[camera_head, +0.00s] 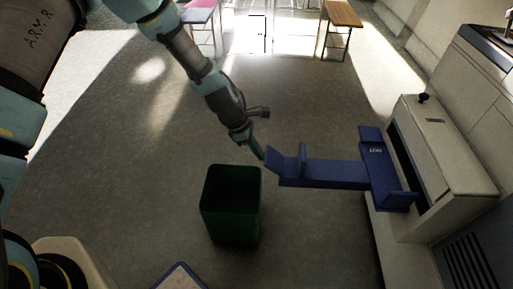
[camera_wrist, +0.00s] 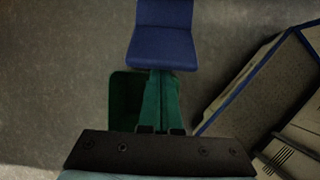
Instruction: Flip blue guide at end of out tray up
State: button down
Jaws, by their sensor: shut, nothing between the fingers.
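The blue out tray (camera_head: 330,172) juts left from the pale machine in the head view. At its left end is the blue guide (camera_head: 285,164), with raised pieces at its sides; its exact angle is hard to tell. In the wrist view the guide (camera_wrist: 162,48) appears as a blue panel with a crease across it. My gripper (camera_head: 260,153) is at the tray's free end, its green fingers together and empty. In the wrist view the fingertips (camera_wrist: 160,74) meet the panel's near edge; whether they touch it or sit beneath it is unclear.
A green bin (camera_head: 205,215) stands on the floor below my gripper, left of the tray. The pale machine (camera_head: 445,150) stands at the right. A blue-edged board (camera_head: 180,278) is at the bottom. Tables stand at the back, and the floor between is open.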

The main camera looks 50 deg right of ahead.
aim_at(267, 153)
jog(key=s+r+t+y+p, duration=0.1)
jog(key=d+r+t+p, duration=0.1)
jog(key=p, duration=0.1)
jog(key=shift+s+d+r+t+y, duration=0.1)
jog(key=shift+s+t+y, duration=0.2)
jog(key=shift+s+y, duration=0.1)
jog(key=shift+s+d+r+t+y+p, duration=0.25)
jog(key=shift+s+d+t+y+p, duration=0.2)
jog(key=shift+t+p, duration=0.2)
jog(key=shift+s+d+r+t+y+p, duration=0.2)
jog(key=shift+s+t+y+p, duration=0.15)
jog(key=shift+t+y+p, duration=0.25)
jog(key=shift+w, duration=0.1)
jog(key=shift+r+p, duration=0.4)
jog(key=shift+r, duration=0.4)
